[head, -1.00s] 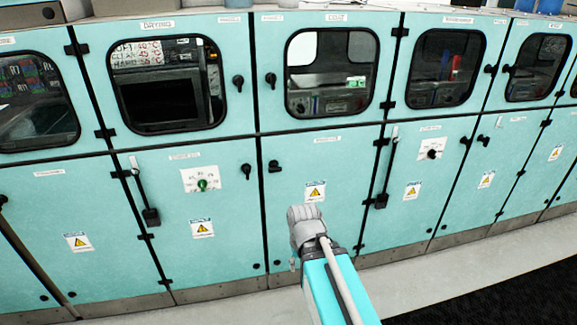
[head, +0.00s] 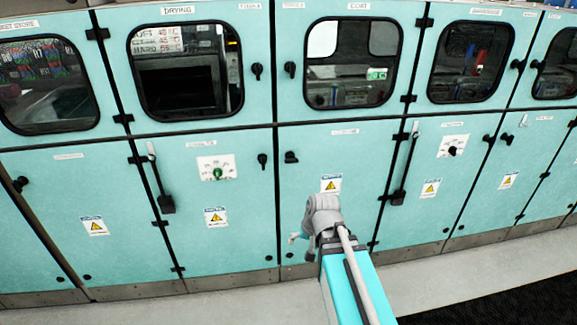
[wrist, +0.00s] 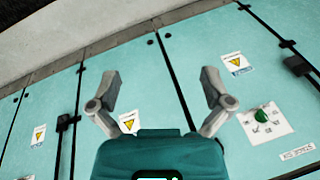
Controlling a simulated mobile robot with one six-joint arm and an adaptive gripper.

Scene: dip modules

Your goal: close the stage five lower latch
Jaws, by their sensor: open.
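A row of turquoise cabinets has lower doors with small black latches. No stage number is legible, so I cannot tell by label which is stage five. The latch (head: 291,157) on the lower door (head: 345,160) under the COAT window is turned sideways. The latch (head: 262,160) on the door to its left points up and down. My gripper (wrist: 160,82) is open and empty in the wrist view, facing the lower doors, its two fingers wide apart. In the head view my arm partly hides it, low before the COAT lower door, below the sideways latch.
A white panel with a green knob (head: 217,173) is on the door left of the COAT lower door. Black-ended levers (head: 167,203) (head: 397,197) stick out beside the doors. Pale floor (head: 200,307) runs along the cabinet base; a dark mat (head: 520,308) lies front right.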

